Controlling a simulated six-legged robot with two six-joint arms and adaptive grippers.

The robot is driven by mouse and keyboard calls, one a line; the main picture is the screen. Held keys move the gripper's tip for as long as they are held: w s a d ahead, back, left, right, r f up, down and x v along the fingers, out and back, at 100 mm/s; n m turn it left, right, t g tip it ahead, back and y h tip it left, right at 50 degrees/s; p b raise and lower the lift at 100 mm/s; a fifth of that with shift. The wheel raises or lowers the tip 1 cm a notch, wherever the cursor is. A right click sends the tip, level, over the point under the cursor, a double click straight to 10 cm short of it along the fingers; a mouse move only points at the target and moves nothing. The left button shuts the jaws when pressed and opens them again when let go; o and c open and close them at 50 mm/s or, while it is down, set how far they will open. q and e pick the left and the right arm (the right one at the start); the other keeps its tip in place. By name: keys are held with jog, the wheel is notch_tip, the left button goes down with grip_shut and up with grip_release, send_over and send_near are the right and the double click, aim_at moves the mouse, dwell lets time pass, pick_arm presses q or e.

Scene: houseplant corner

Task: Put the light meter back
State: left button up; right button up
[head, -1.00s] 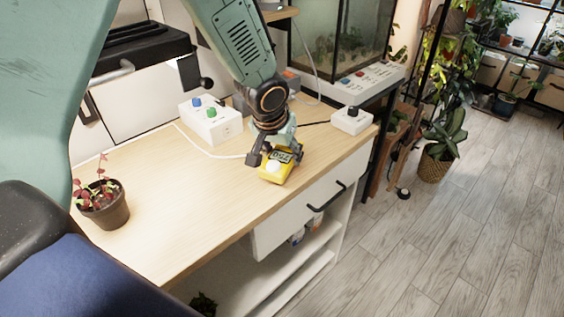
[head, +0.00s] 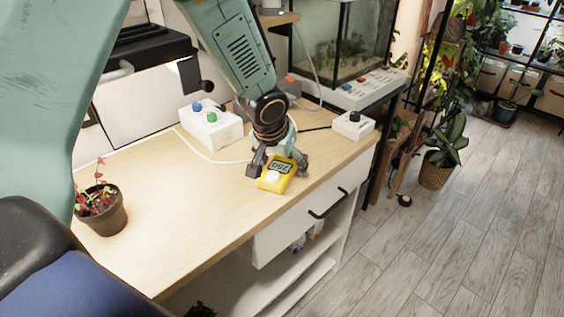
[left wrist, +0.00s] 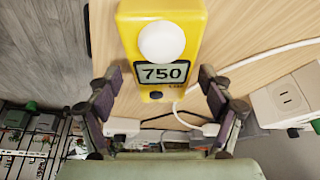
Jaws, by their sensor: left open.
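The yellow light meter (head: 279,174) lies on the wooden worktop near its front edge, with a white dome and a display. In the left wrist view the light meter (left wrist: 160,50) shows its display reading 750, with the dome beyond it. My left gripper (head: 276,168) is at the meter's far end. In the left wrist view the gripper (left wrist: 162,108) is open, its two fingers apart on either side of the meter's near end, with clear gaps to it. My right gripper is not in view.
A white box with blue and green knobs (head: 211,127) and a small white box with a black knob (head: 353,125) stand at the back. A white cable (head: 205,155) runs across the worktop. A potted red-leaved plant (head: 101,210) stands at left. The worktop's middle (head: 180,210) is clear.

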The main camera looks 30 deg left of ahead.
pick_arm(q)
jog(key=shift+a, duration=0.15)
jog(key=shift+w+r+p, duration=0.1)
jog(key=shift+r+p, duration=0.1)
jog(key=shift+p, duration=0.15)
jog(key=p+v, duration=0.3)
jog(key=v, duration=0.9)
jog(key=shift+f, duration=0.1)
dwell(1.3)
